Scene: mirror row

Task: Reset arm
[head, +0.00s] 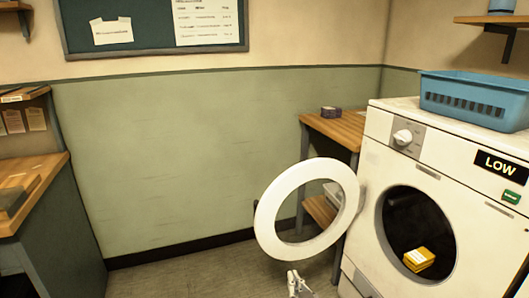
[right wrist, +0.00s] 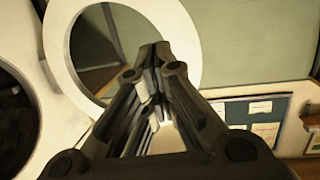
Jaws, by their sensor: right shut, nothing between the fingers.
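My right gripper (head: 296,279) shows at the bottom of the head view, just below the open round washer door (head: 267,222). In the right wrist view my right gripper (right wrist: 152,62) is shut and empty, its fingertips in front of the white door ring (right wrist: 181,38) in the picture. I cannot tell whether it touches the door. The white washing machine (head: 376,150) stands at the right with its door swung out to the left. A yellow package (head: 418,260) lies in the dark drum. My left gripper is not in view.
A wooden side table (head: 343,127) with a small dark box (head: 331,112) stands behind the door. A wooden counter (head: 55,163) is at the left. The floor (head: 190,275) between is clear.

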